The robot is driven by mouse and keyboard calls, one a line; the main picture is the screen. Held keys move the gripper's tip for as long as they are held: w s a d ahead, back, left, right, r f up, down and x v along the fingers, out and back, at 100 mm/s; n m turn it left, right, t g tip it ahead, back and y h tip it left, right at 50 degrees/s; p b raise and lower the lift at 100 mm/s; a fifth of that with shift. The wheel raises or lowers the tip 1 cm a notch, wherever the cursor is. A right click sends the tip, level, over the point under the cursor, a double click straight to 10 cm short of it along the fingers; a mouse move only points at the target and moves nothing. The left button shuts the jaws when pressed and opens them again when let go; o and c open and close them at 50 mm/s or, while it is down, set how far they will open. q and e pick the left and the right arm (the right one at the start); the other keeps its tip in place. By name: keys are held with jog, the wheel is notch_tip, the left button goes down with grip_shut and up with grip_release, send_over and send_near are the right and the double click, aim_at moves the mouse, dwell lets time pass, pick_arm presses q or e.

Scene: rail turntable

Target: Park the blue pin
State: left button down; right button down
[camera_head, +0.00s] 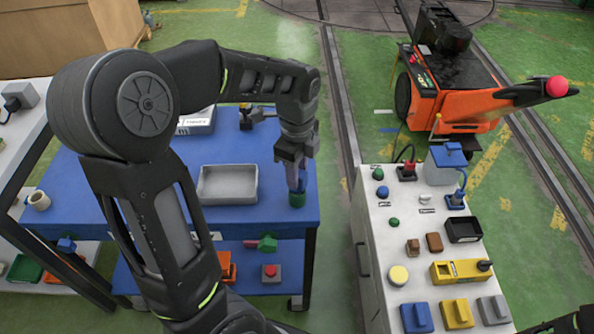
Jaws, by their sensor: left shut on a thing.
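My left gripper (297,178) points down over the right edge of the blue table. It is shut on a small blue piece (301,186), which looks like the blue pin; the fingers hide most of it. Right below it is a green round holder (297,200) on the table's right edge. The blue piece appears at or just above the holder's top; I cannot tell whether it is inside. Only a dark bit of my right arm shows at the bottom right corner; its gripper is out of the picture.
A grey tray (228,201) lies on the blue table (262,222), left of the gripper. A white cabinet (374,262) with several coloured blocks and knobs stands to the right, across a gap. An orange machine (455,100) stands behind it. A lower shelf holds more parts.

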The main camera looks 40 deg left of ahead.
pick_arm(q)
jog(key=shift+f, duration=0.4)
jog(key=c, duration=1.1)
grip_release()
jog(key=shift+o, duration=0.2)
jog(key=shift+r+b, duration=0.5)
jog(key=shift+r, duration=3.45)
